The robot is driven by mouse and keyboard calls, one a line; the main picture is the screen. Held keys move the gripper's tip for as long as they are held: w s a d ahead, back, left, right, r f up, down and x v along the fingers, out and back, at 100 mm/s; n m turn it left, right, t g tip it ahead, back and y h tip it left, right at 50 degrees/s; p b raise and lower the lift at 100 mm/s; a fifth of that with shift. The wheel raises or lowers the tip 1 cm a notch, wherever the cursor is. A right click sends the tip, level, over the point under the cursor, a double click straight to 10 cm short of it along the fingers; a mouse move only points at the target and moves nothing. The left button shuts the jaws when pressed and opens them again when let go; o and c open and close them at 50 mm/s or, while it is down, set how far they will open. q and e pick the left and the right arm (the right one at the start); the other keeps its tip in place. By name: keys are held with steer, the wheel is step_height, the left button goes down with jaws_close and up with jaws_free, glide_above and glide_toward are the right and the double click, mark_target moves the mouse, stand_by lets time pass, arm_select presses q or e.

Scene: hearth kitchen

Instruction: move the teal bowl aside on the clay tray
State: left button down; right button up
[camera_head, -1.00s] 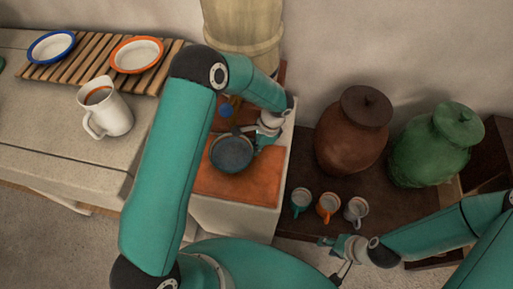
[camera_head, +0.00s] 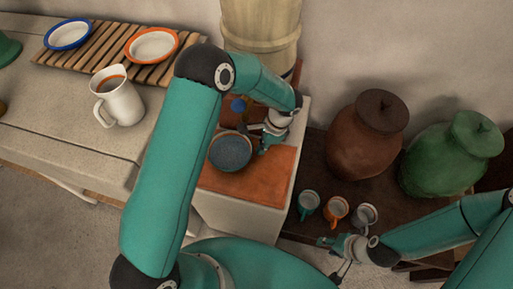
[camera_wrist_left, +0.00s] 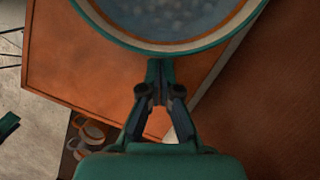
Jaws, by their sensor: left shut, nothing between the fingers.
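The teal bowl (camera_head: 230,152), with a speckled blue-grey inside, sits upright on the orange clay tray (camera_head: 255,184). In the left wrist view, the bowl (camera_wrist_left: 170,49) fills the top, with an orange-brown band inside its teal rim, and the clay tray (camera_wrist_left: 75,60) lies below. My left gripper (camera_head: 264,146) is at the bowl's right side. Its fingertips (camera_wrist_left: 160,66) are together at the near rim with nothing between them; whether they touch the bowl is hard to tell. My right gripper (camera_head: 330,254) is low, near the cups, with its fingers apart and empty.
A small blue object (camera_head: 238,105) is behind the bowl. Three mugs (camera_head: 336,209), a brown jar (camera_head: 367,140) and a green jar (camera_head: 452,158) stand to the right. A white pitcher (camera_head: 120,101) and a slatted rack (camera_head: 104,50) with two dishes are on the left counter.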

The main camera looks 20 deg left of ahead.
arm_select(q)
steer(key=shift+w+d, duration=0.6)
steer(key=shift+d, duration=0.25)
steer(key=v, duration=0.9)
steer(key=shift+r, duration=0.45)
